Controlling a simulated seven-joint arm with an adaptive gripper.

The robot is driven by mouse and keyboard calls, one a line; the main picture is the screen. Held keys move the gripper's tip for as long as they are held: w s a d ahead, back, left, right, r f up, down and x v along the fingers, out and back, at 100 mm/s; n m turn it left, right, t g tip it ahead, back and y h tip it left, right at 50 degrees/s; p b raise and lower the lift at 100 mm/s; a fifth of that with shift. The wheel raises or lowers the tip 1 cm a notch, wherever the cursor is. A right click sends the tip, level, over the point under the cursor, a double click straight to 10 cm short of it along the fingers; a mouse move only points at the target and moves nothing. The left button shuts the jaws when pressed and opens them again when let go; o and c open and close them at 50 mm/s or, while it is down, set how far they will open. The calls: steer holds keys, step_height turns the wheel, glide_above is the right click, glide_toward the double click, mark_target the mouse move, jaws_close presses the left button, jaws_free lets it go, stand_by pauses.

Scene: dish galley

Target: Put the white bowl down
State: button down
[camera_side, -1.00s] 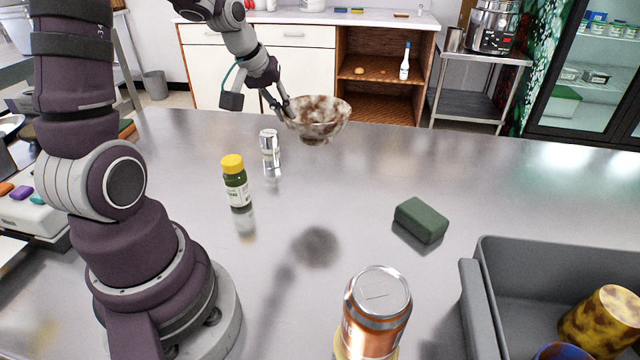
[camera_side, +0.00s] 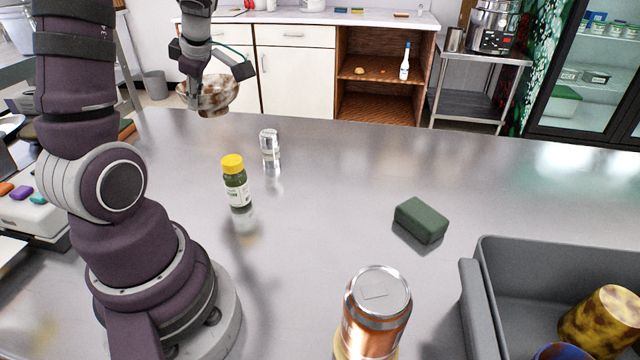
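The bowl (camera_side: 217,98) is whitish with brown mottled patches. It hangs in the air at the upper left of the side view, over or near the far edge of the steel table (camera_side: 330,190). My gripper (camera_side: 196,100) is at the bowl's near side, with its fingers at the rim, and appears shut on it. The fingertips are partly hidden against the bowl. The bowl looks roughly upright, apart from the table.
A salt shaker (camera_side: 269,146) and a yellow-capped bottle (camera_side: 236,182) stand left of centre. A green block (camera_side: 421,220) lies right of centre. An orange can (camera_side: 376,312) stands at the front. A grey bin (camera_side: 530,255) holds cups at right. The table's middle is clear.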

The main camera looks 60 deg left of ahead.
steer(key=f+n, duration=0.1)
steer(key=f, duration=0.4)
steer(key=s+f, duration=0.1)
steer(key=f, duration=0.3)
steer(key=s+f+n+g, duration=0.1)
steer(key=f, duration=0.4)
steer(key=shift+a+f+n, duration=0.2)
steer(key=shift+f+n, duration=0.1)
steer(key=shift+f, duration=0.05)
steer(key=c, duration=1.2)
jaws_free()
steer(key=shift+c, duration=0.2)
